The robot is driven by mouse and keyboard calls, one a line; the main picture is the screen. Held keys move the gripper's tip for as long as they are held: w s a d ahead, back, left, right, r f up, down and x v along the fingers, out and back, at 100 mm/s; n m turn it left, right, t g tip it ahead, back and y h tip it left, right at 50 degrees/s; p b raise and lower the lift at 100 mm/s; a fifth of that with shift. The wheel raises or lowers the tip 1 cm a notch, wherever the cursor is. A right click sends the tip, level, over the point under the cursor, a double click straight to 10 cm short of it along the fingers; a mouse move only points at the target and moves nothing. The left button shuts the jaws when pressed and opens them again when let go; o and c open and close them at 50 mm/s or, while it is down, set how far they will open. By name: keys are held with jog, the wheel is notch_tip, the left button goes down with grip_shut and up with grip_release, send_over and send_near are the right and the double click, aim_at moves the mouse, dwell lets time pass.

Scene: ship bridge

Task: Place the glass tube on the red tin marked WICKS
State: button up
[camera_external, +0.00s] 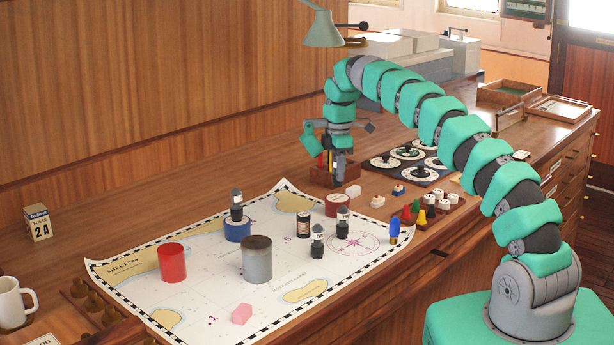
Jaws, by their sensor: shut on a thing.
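My gripper (339,178) points down at the back of the chart, just behind a low dark-red tin (337,205) in this view. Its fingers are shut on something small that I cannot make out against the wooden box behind. The tin has pale lettering too small to read; its top looks bare. No clear glass tube can be told apart. A red open-looking cylinder (172,263) stands upright on the left of the chart; I cannot tell whether it is glass. A grey cylinder (256,260) stands right of it.
A blue tin (238,230) carries a dark labelled bottle (237,206). More dark bottles (317,241) and a dark jar (303,225) stand near the dark-red tin. A wooden pencil box (321,174) is beside my gripper. The chart's front middle (205,310) is mostly clear.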

jog(key=shift+f+p, duration=0.65)
jog(key=shift+f, duration=1.1)
jog(key=shift+f, duration=0.1)
jog(key=o, duration=1)
jog(key=shift+c, duration=0.2)
notch_tip(320, 180, up, 10)
jog(key=shift+w+f+b, duration=0.1)
jog(key=shift+b, duration=0.95)
jog(key=shift+r+p, duration=0.6)
jog(key=shift+r, duration=0.6)
